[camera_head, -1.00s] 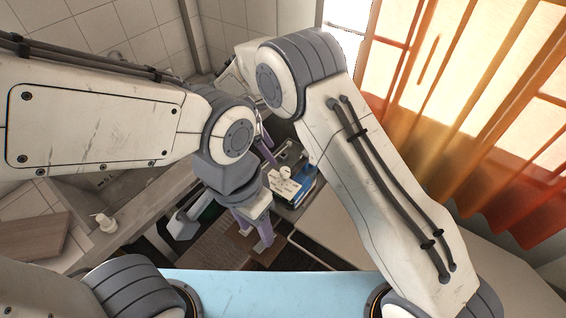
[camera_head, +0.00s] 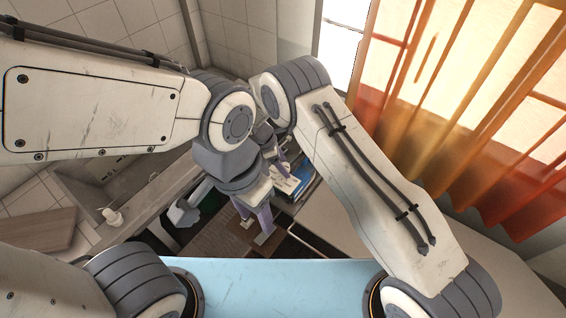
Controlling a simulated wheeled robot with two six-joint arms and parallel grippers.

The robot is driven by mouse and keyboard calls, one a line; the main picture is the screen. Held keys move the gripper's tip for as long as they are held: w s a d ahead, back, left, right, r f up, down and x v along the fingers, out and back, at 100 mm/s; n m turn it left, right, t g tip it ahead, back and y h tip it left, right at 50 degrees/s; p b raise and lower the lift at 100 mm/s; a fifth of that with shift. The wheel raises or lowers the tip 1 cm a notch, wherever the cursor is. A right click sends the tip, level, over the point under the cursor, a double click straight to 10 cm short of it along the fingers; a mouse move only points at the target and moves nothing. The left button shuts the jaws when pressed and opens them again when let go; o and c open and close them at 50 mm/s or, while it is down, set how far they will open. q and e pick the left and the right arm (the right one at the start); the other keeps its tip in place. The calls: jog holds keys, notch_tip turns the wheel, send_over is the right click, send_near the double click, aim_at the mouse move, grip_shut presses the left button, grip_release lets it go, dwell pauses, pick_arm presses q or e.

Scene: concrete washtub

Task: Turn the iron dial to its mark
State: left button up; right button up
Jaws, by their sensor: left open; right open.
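I cannot make out the iron dial; my arms cover much of the middle of the view. My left gripper (camera_head: 255,226) points down with its two purple fingers apart, empty, over a dark brown slatted surface. My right gripper (camera_head: 272,148) is mostly hidden behind the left wrist and forearm; only a little of its purple part shows. A small white object (camera_head: 281,169) is just below and right of it, too small and covered to identify.
A blue-edged item (camera_head: 304,186) lies beside the white object. An orange curtain (camera_head: 470,110) hangs at the right. A pale surface (camera_head: 345,225) is clear.

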grip_shut()
